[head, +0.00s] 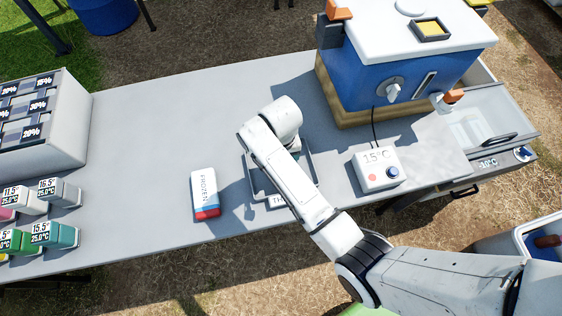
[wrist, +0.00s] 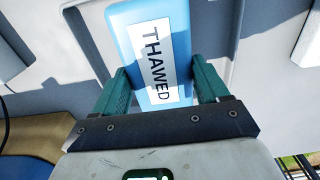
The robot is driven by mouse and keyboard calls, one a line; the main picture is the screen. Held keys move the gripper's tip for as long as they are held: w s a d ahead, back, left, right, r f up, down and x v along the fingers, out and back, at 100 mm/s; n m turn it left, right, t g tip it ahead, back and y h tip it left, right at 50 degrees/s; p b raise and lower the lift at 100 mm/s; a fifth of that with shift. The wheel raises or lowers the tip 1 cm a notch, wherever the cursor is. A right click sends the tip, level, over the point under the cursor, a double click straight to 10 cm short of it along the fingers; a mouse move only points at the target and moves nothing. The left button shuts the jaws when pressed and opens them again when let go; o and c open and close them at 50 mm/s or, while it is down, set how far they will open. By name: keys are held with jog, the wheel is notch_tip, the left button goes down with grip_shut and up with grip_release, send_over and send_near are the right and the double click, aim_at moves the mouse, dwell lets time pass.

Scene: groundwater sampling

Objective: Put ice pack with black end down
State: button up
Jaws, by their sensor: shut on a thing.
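In the wrist view, my gripper (wrist: 163,88) is shut on a light blue ice pack (wrist: 158,55) with a white label reading THAWED. The teal fingers press its two sides. No black end shows on the part in view; its near end is hidden by the gripper. In the head view my arm covers the gripper and this pack. They are over or near a grey-framed tray (head: 313,168) whose label is partly hidden, starting with "TH". A second ice pack (head: 204,190), white and blue with a red end and reading FROZEN, lies on the table left of the tray.
A blue cooler with white lid (head: 395,75) and a 15°C control box (head: 378,168) stand right of the tray. Several labelled blocks (head: 55,234) and a grey rack (head: 65,140) are at left. The grey table (head: 165,120) is clear between.

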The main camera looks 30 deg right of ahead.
jog(key=shift+f, duration=1.5)
jog(key=shift+f, duration=0.1)
jog(key=o, duration=1.3)
notch_tip(320, 180, up, 12)
jog(key=shift+r, duration=0.1)
jog(key=s+d+n, duration=0.1)
jog(key=s+d, duration=0.1)
jog(key=s, duration=0.5)
jog(key=s+d+f+n, duration=0.1)
jog(key=s+d, duration=0.2)
jog(key=s, duration=0.5)
jog(key=s+d+t, duration=0.1)
jog(key=s+d, duration=0.1)
jog(key=s, duration=0.6)
jog(key=shift+d+f+n, duration=0.3)
jog(key=shift+d+n, duration=0.1)
